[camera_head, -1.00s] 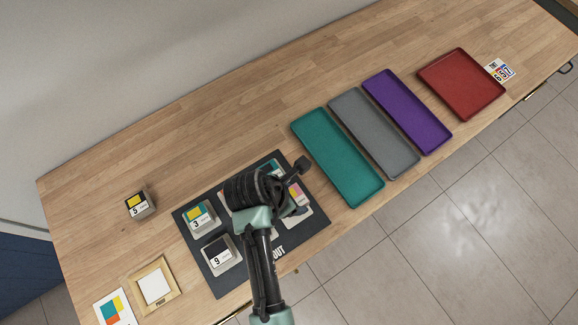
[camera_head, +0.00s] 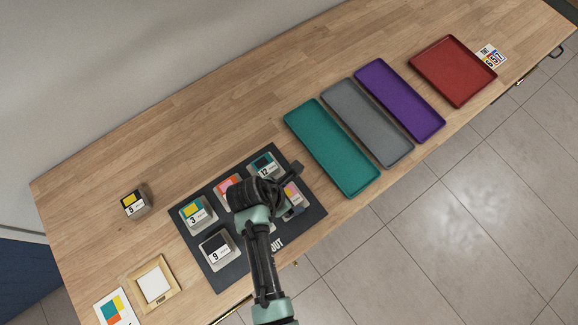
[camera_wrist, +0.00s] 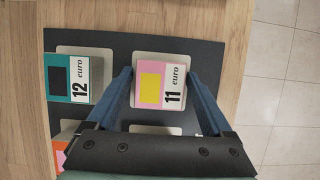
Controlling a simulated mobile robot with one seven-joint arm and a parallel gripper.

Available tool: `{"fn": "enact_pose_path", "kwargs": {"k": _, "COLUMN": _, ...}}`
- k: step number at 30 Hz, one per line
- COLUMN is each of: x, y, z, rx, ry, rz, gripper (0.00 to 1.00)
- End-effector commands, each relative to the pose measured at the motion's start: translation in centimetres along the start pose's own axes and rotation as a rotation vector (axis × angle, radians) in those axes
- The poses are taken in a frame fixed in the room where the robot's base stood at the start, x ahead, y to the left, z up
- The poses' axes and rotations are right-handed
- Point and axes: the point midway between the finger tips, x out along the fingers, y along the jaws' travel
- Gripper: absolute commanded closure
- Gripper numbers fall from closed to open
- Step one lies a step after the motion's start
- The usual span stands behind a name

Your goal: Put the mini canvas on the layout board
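The dark layout board (camera_head: 223,275) lies on the wooden counter with several small picture blocks on pale pads. I cannot tell which block is the mini canvas. A pink block with a yellow square, marked 11 euro (camera_wrist: 162,82), sits on the board. My gripper (camera_wrist: 159,76) is above it, fingers on either side with narrow dark gaps showing. The teal block marked 12 (camera_wrist: 78,75) is to its left. A pale pad (camera_wrist: 155,130) is partly hidden by my gripper. Blocks marked 3 (camera_head: 197,213) and 9 (camera_head: 219,249) are also on the board. A yellow-black block marked 5 (camera_head: 135,203) stands off it.
Teal (camera_head: 332,150), grey (camera_head: 368,125), purple (camera_head: 400,100) and red (camera_head: 453,70) trays lie to the right. A wooden frame with a white square (camera_head: 154,284) and a coloured card (camera_head: 115,309) lie at lower left. The counter behind the board is clear.

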Motion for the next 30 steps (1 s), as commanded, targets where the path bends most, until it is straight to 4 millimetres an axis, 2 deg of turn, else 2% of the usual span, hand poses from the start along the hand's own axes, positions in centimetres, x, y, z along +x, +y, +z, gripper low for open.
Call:
{"fn": "enact_pose_path", "kwargs": {"k": 2, "x": 0.0, "y": 0.0, "z": 0.0, "rx": 0.000, "ry": 0.000, "rz": 0.000, "gripper": 0.01}}
{"fn": "enact_pose_path", "kwargs": {"k": 10, "x": -0.1, "y": 0.0, "z": 0.0, "rx": 0.000, "ry": 0.000, "rz": 0.000, "gripper": 0.01}}
{"fn": "enact_pose_path", "kwargs": {"k": 14, "x": -0.8, "y": 0.0, "z": 0.1, "rx": 0.000, "ry": 0.000, "rz": 0.001, "gripper": 0.01}}
{"fn": "enact_pose_path", "kwargs": {"k": 17, "x": -2.1, "y": 0.0, "z": 0.1, "rx": -0.001, "ry": -0.001, "rz": 0.002, "gripper": 0.01}}
{"fn": "enact_pose_path", "kwargs": {"k": 30, "x": -10.4, "y": 0.1, "z": 0.1, "rx": -0.001, "ry": -0.001, "rz": 0.003, "gripper": 0.01}}
